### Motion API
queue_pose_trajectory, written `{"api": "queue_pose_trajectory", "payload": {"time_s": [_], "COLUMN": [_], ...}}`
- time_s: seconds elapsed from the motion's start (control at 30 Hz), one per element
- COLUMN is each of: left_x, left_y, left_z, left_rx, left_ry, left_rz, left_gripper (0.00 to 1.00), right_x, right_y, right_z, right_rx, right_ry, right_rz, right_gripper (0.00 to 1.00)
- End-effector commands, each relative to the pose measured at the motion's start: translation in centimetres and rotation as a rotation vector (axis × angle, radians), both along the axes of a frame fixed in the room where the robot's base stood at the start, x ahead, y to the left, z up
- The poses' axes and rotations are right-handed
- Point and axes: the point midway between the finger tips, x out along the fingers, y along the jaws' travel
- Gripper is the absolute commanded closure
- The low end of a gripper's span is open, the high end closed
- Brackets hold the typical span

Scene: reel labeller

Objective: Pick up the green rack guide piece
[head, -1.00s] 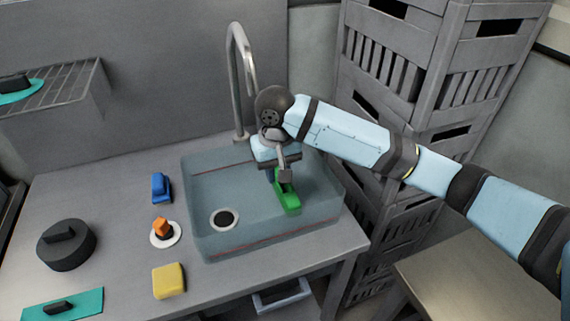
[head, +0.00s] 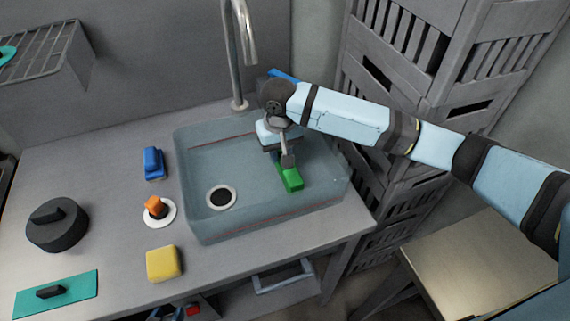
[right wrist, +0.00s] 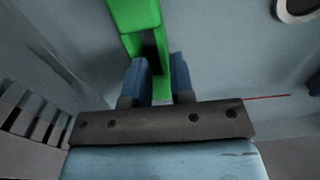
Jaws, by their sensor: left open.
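The green rack guide piece (head: 291,178) lies in the right part of the sink basin (head: 192,221). My right gripper (head: 284,164) reaches down into the basin over it and hides its far end. In the right wrist view the green piece (right wrist: 136,14) runs down between the two blue fingers (right wrist: 160,82). The fingers stand on either side of its narrow part, very near it. Whether they press on it cannot be told. My left gripper is not in view.
A tap (head: 238,55) rises behind the basin. Left on the counter are a blue piece (head: 153,164), an orange piece (head: 154,206) on a white disc, a yellow block (head: 163,263), a dark round object (head: 57,226) and a teal plate (head: 80,288). Grey crates (head: 440,70) stand right.

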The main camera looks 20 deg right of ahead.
Motion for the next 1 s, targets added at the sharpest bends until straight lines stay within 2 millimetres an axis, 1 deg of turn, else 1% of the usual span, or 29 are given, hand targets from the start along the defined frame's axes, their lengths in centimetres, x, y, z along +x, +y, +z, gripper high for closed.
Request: {"api": "queue_pose_trajectory", "payload": {"time_s": [0.23,0.3,0.4,0.63,0.67,0.7,0.73,1.0], "left_x": [0.2,0.1,0.1,0.1,0.1,0.1,0.1,0.1], "left_y": [-0.1,-0.2,-0.2,-0.2,-0.2,-0.2,-0.2,-0.2], "left_z": [0.0,0.0,0.0,-0.1,-0.1,-0.2,-0.2,-0.3], "left_rx": [-0.006,-0.007,-0.008,-0.008,-0.008,-0.008,-0.008,-0.007], "left_ry": [-0.004,-0.003,-0.003,-0.001,-0.001,0.0,0.001,0.003], "left_rz": [0.002,0.003,0.004,0.003,0.003,0.003,0.003,0.003], "left_gripper": [0.57,0.57,0.57,0.57,0.57,0.57,0.57,0.57], "right_x": [0.0,0.0,-0.1,-0.1,-0.1,-0.1,-0.1,0.0], "right_y": [0.3,0.3,0.3,0.3,0.3,0.3,0.3,0.3], "right_z": [-3.6,-4.4,-5.0,-5.1,-5.0,-5.0,-5.0,-5.0], "right_rx": [-0.001,-0.002,-0.001,-0.001,-0.001,-0.001,-0.001,-0.001], "right_ry": [0.003,0.003,0.001,0.001,0.001,0.001,0.001,0.0], "right_rz": [0.0,0.0,0.001,0.001,0.001,0.001,0.001,0.001], "right_gripper": [0.78,0.78,0.78,0.78,0.85,0.94,1.0,1.0]}}
